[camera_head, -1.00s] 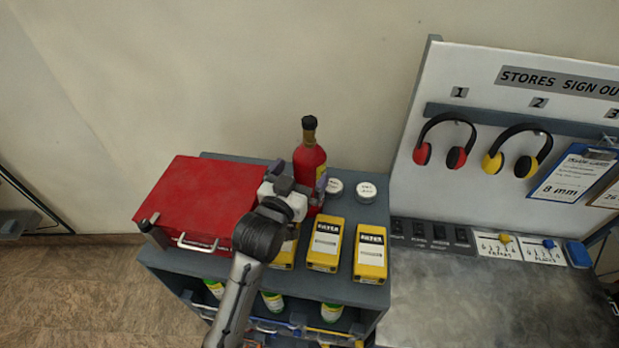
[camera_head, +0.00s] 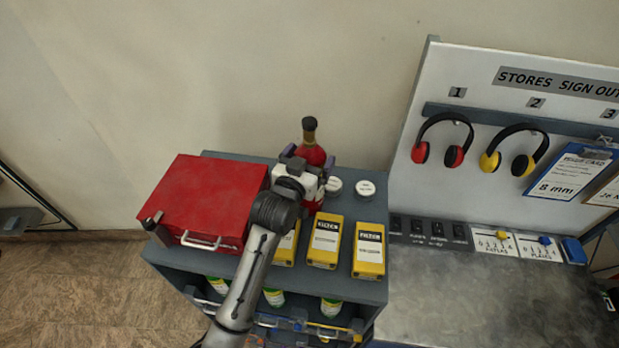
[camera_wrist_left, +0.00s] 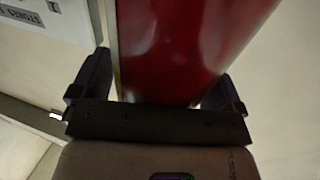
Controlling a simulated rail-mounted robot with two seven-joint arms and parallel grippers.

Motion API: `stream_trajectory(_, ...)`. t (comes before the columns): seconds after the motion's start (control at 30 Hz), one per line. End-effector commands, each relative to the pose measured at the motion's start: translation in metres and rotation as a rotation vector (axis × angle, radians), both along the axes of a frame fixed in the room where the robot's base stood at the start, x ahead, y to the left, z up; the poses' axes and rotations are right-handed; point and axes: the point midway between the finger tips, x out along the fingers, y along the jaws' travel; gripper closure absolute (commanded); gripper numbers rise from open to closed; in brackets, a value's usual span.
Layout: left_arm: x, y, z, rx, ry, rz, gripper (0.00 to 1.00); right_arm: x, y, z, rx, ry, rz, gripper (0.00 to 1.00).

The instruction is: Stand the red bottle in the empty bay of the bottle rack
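The red bottle (camera_head: 311,153), with a black cap and gold neck, stands upright at the back of the cabinet top. My left gripper (camera_head: 309,164) is in front of it and hides much of its lower body. In the left wrist view the bottle's red side (camera_wrist_left: 185,50) fills the space between the two fingers (camera_wrist_left: 158,90). The fingers are spread on either side of it, with a narrow gap showing at the left finger, so the gripper looks open. My right gripper is out of view. No empty rack bay can be made out.
A red case (camera_head: 205,200) lies left of the bottle. Yellow filter boxes (camera_head: 325,242) stand in front, and white round tins (camera_head: 365,189) stand to the right. Green-and-white bottles (camera_head: 331,306) show on the shelf below. A grey bench (camera_head: 480,300) lies to the right.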

Motion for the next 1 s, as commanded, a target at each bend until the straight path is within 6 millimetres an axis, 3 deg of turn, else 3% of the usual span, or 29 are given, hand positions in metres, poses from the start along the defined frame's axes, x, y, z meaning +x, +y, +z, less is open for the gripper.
stream_trajectory(0.07, 0.0, 0.0001, -0.0001, 0.0, 0.0, 0.0, 0.14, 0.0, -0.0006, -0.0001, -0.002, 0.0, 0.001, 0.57)
stream_trajectory(0.9, -0.0001, 0.0002, -0.0002, 0.0, 0.001, 0.0, 0.95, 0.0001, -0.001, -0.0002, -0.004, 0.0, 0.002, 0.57)
stream_trajectory(1.0, -0.0003, -0.0001, 0.0048, -0.003, -0.01, 0.0, 1.0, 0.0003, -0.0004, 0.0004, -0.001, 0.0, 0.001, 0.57)
